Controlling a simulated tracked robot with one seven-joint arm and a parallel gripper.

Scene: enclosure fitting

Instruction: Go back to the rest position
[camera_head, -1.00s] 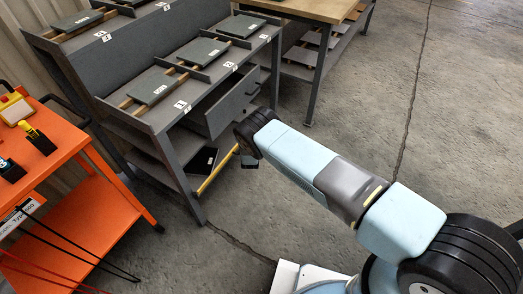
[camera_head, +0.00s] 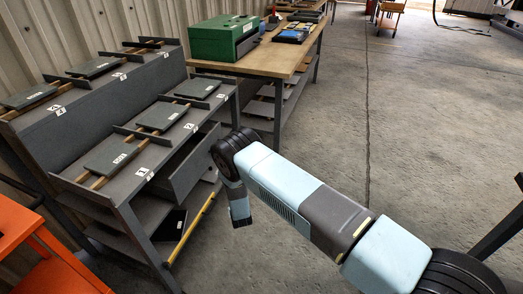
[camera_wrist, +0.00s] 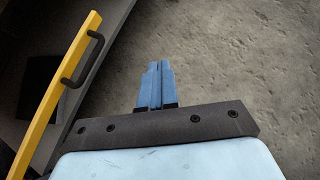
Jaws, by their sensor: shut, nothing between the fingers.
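My gripper (camera_wrist: 154,85) shows in the wrist view with its two blue fingers pressed together and nothing between them. Below the fingers is bare concrete floor. In the head view my arm reaches from the lower right toward the middle, and its end hangs down in front of the grey workbench. The fingers themselves are not clearly seen in the head view.
A grey two-tier bench (camera_head: 130,200) with dark plates (camera_head: 162,116) on rails stands at left, its drawer (camera_head: 190,165) partly out. A yellow bar (camera_wrist: 55,95) runs close left of my gripper. A green toolbox (camera_head: 222,38) sits on a wooden table (camera_head: 285,62). An orange cart (camera_head: 15,225) stands lower left.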

